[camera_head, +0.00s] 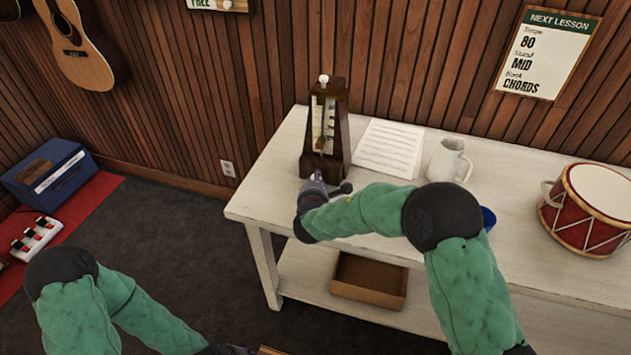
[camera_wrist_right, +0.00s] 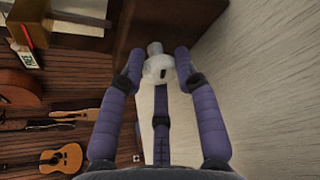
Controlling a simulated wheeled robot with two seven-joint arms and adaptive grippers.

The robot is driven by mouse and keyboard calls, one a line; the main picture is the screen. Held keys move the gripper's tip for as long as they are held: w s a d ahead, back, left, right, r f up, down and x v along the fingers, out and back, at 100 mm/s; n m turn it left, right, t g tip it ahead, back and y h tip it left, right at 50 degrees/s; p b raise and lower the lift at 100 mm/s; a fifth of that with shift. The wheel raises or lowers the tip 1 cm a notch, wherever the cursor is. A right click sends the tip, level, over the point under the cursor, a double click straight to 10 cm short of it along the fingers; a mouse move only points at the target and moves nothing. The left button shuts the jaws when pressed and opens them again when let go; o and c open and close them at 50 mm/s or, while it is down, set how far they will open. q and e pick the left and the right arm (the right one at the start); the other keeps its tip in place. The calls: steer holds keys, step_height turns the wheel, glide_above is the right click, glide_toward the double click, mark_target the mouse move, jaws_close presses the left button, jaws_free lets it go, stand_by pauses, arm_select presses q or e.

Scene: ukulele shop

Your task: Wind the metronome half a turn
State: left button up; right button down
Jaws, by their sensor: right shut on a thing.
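The metronome (camera_head: 325,135) is a dark wooden pyramid standing upright near the left end of the white table, with a pale scale on its front and a white knob on top. My right gripper (camera_head: 325,184) is low in front of it. In the right wrist view, the three fingers of this gripper (camera_wrist_right: 159,72) are closed around a pale grey winding key (camera_wrist_right: 158,68) beside the dark wood of the metronome (camera_wrist_right: 175,14). In the head view the key is hidden by the gripper.
The white table (camera_head: 510,190) also bears a music sheet (camera_head: 390,147), a white mug (camera_head: 449,159), a blue object (camera_head: 488,218) partly behind my arm and a red drum (camera_head: 590,210). A cardboard box (camera_head: 369,280) sits on the lower shelf. A blue amplifier (camera_head: 50,172) stands far left.

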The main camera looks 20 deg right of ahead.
steer(key=shift+w+d+r, duration=0.2)
steer(key=shift+d+r, duration=0.05)
steer(key=shift+r, duration=0.3)
steer(key=c, duration=0.9)
jaws_free()
steer(key=shift+s+f, duration=0.15)
steer(key=shift+f, duration=0.1)
steer(key=shift+a+f, duration=0.1)
steer(key=v, duration=1.2)
